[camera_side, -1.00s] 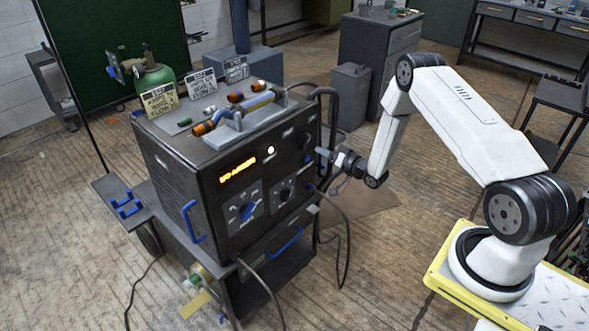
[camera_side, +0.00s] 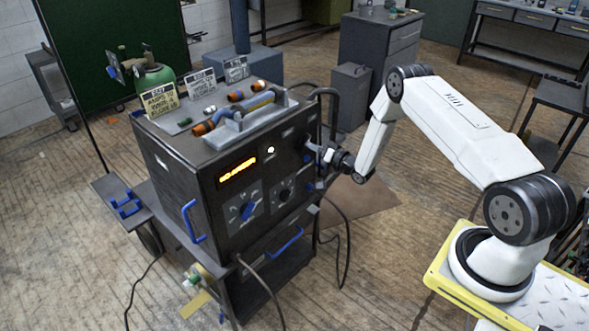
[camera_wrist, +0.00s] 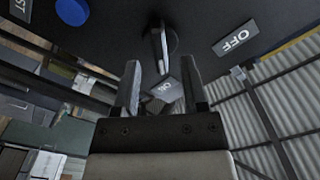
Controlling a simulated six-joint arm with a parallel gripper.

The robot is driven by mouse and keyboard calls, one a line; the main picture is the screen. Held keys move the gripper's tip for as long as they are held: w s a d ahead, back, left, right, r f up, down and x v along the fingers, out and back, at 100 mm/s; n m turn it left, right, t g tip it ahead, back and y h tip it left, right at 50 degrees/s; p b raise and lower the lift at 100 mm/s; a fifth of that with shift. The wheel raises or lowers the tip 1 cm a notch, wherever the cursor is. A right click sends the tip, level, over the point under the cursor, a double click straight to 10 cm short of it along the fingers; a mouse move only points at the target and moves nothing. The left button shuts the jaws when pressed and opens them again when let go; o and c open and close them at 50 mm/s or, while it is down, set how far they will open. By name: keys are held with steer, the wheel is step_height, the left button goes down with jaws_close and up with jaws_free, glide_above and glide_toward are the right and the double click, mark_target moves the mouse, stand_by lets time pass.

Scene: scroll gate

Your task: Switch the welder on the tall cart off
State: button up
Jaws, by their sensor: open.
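The welder (camera_side: 215,195) is a dark box on the tall cart (camera_side: 262,285). Its orange display (camera_side: 237,170) and a small round lamp (camera_side: 271,150) are lit. In the wrist view, the switch lever (camera_wrist: 160,48) stands out from a round hub. It points toward the ON label (camera_wrist: 165,88); the OFF label (camera_wrist: 233,39) is off to the right. My gripper (camera_wrist: 160,68) is open, with one finger on each side of the lever's end; contact is not clear. In the side view my gripper (camera_side: 314,148) is at the panel's right edge and hides the switch.
A blue knob (camera_wrist: 72,12) is on the panel in the wrist view. A blue dial (camera_side: 245,210) and blue handle (camera_side: 190,222) are on the welder. Dark cables (camera_side: 345,240) hang beside the cart. The floor right of the cart is largely clear.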

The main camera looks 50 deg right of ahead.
mark_target(304, 142)
steer(key=shift+w, duration=1.45)
jaws_close()
